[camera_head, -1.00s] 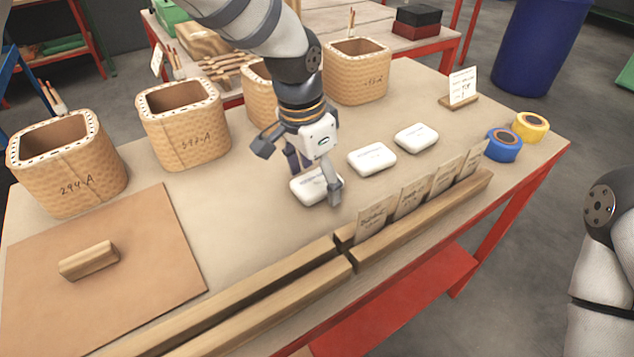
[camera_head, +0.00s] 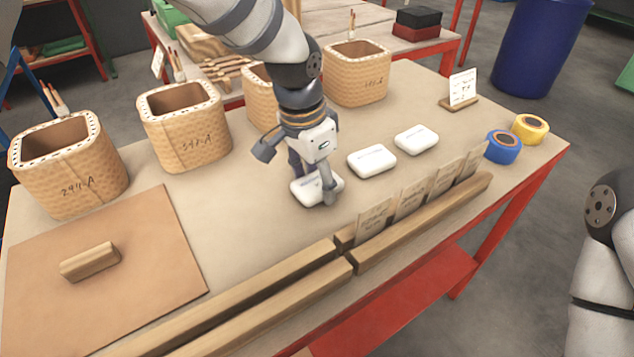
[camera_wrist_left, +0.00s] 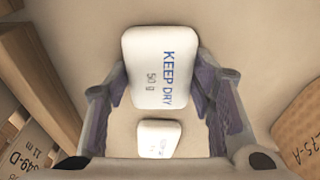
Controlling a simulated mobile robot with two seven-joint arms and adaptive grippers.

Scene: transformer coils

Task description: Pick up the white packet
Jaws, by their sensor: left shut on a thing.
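Three white packets lie in a row on the workbench. The nearest white packet (camera_head: 305,192) is between the fingers of my left gripper (camera_head: 313,190), which is shut on it. In the left wrist view this packet (camera_wrist_left: 155,66) carries the words "KEEP DRY" and "50 g", and the purple finger pads of my left gripper (camera_wrist_left: 160,95) touch its sides. A second white packet (camera_head: 371,161) and a third (camera_head: 416,139) lie to the right, apart from the gripper. One of them shows smaller in the wrist view (camera_wrist_left: 158,139). My right gripper is out of view.
Several woven coils (camera_head: 185,125) stand along the back left. Wooden rails (camera_head: 310,290) and upright label cards (camera_head: 411,190) line the front edge. A brown board (camera_head: 150,270) with a wooden block (camera_head: 90,262), and blue (camera_head: 503,146) and yellow tape rolls (camera_head: 530,127), lie at the sides.

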